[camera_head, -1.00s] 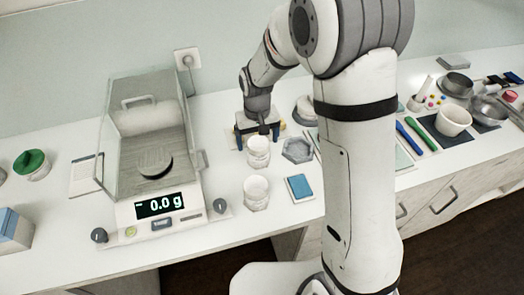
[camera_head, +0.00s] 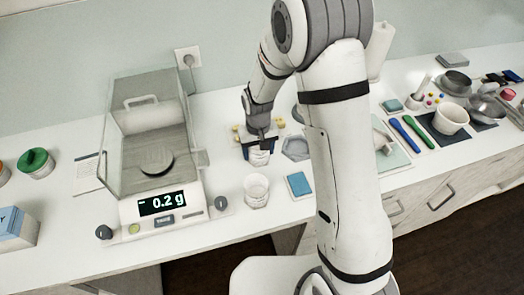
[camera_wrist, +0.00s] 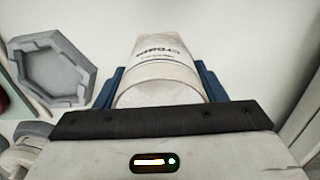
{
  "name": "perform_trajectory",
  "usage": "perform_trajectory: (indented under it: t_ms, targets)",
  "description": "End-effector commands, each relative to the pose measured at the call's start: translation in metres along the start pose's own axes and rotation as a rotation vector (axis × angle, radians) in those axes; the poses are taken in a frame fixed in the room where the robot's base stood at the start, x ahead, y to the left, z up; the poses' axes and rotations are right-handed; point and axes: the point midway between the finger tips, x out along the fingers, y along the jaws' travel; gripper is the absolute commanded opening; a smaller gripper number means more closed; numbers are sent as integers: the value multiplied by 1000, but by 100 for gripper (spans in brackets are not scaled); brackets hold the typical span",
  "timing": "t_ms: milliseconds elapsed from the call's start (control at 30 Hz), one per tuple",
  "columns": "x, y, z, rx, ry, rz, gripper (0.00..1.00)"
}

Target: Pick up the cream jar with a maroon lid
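I see no maroon lid on either jar; the held one's top is not clear. I cannot tell whether it is off the counter.
A balance (camera_head: 158,208) with a glass shield stands left, reading about 0.2 g. A green-lidded jar (camera_head: 36,161) is farther left. A grey hexagonal dish (camera_head: 296,148) and blue pad (camera_head: 299,184) are close on the right. The counter in front of the white jars is clear.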

Motion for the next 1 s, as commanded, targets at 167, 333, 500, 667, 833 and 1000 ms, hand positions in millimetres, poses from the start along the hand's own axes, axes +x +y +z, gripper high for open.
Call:
perform_trajectory:
  t_ms: [167,333,500,667,833,1000]
  targets:
    - [0,0,0,0,0,0,49]
    - [0,0,0,0,0,0,38]
    - [-1,0,0,0,1,0,38]
    - [-12,0,-1,0,4,0,38]
    - [-42,0,-2,-1,7,0,38]
    - [-75,0,-1,-1,5,0,38]
